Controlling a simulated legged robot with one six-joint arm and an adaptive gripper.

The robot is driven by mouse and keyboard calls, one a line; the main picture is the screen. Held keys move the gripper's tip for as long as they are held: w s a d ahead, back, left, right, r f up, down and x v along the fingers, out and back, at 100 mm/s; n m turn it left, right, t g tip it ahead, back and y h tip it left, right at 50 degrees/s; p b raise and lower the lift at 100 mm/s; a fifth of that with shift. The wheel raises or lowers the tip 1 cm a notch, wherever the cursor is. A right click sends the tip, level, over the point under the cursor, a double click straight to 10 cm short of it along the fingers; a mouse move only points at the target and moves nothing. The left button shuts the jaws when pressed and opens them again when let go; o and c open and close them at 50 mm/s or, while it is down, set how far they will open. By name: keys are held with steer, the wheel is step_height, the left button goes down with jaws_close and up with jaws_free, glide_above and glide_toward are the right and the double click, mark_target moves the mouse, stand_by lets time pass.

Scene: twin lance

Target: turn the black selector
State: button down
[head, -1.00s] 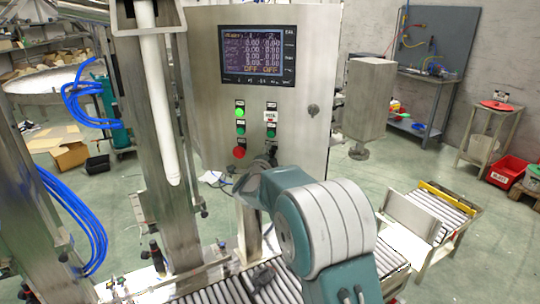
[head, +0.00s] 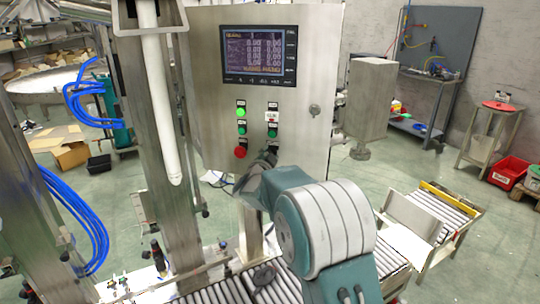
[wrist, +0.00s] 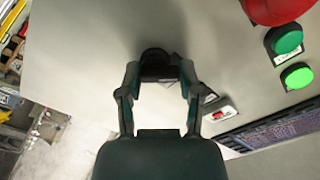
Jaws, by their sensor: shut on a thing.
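The black selector (wrist: 156,60) is a dark round knob on the grey metal panel, at the upper middle of the wrist view. My gripper (wrist: 160,70) is shut on it, with one finger at each side. In the head view my gripper (head: 268,158) is against the lower part of the control panel (head: 210,110), right of the red button (head: 240,152). There the selector is mostly hidden by my gripper and wrist.
A lit screen (head: 259,55) is above the selector. Green buttons (head: 241,129) (head: 272,133) are just above my gripper. A roller conveyor (head: 235,290) runs below, and a steel column (head: 165,150) stands to the left.

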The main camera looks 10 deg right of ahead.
steer(key=shift+a+f, duration=0.15)
steer(key=shift+f, duration=0.25)
steer(key=shift+c, duration=1.3)
jaws_free()
steer(key=shift+w, duration=0.1)
steer(key=shift+a+r, duration=0.1)
steer(key=shift+r, duration=0.05)
steer(key=shift+r, duration=0.1)
steer(key=v, duration=1.2)
